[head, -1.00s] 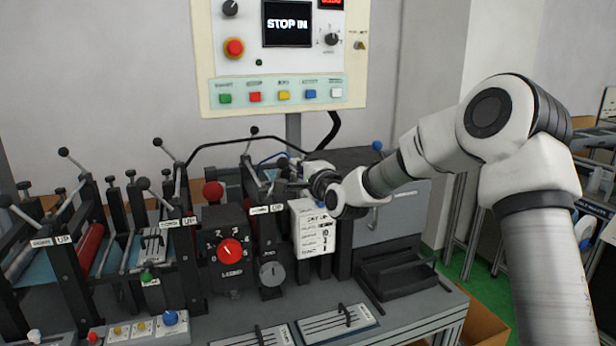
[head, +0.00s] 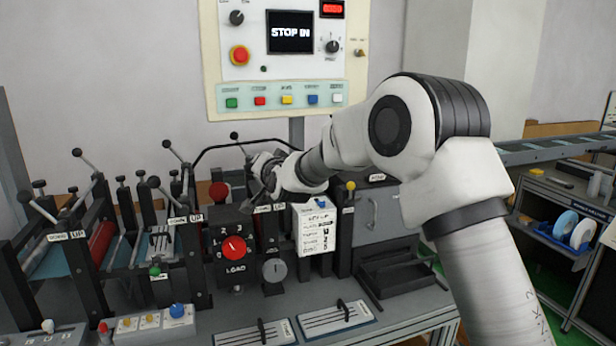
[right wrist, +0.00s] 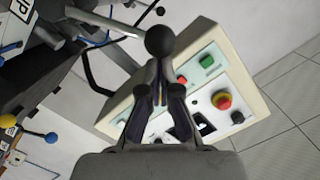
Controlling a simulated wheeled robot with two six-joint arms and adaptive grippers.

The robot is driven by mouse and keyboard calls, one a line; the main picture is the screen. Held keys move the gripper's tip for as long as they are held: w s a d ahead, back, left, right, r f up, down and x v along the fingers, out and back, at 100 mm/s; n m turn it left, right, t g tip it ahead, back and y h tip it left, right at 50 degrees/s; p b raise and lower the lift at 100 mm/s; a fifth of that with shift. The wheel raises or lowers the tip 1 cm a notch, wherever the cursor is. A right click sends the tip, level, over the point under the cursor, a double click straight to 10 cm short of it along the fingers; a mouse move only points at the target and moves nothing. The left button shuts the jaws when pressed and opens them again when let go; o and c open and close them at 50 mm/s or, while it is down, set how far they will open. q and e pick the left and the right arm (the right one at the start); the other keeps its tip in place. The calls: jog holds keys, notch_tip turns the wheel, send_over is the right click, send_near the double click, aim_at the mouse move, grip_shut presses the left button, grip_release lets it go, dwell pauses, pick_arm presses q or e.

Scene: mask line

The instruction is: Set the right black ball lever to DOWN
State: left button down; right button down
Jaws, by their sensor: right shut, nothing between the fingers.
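The right black ball lever (head: 234,136) leans up and to the left above the right station in the head view. The label beside it reads UP (head: 279,207). In the right wrist view its black ball (right wrist: 160,40) appears just beyond the fingertips, in line with them. My right gripper (head: 256,184) is close beside this lever's rod and partly hides its lower part. The fingers (right wrist: 158,78) are shut with nothing between them. I cannot tell whether they touch the lever. My left gripper is not in view.
Other black ball levers (head: 77,152) stand on the stations to the left. The control panel (head: 215,70) hangs behind. A yellow ball knob (head: 351,185) stands to the right.

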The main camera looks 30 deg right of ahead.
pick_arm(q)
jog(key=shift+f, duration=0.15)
pick_arm(e)
jog(key=shift+w+a+f, duration=0.2)
jog(key=shift+a+f, duration=0.05)
jog(key=shift+a, duration=0.5)
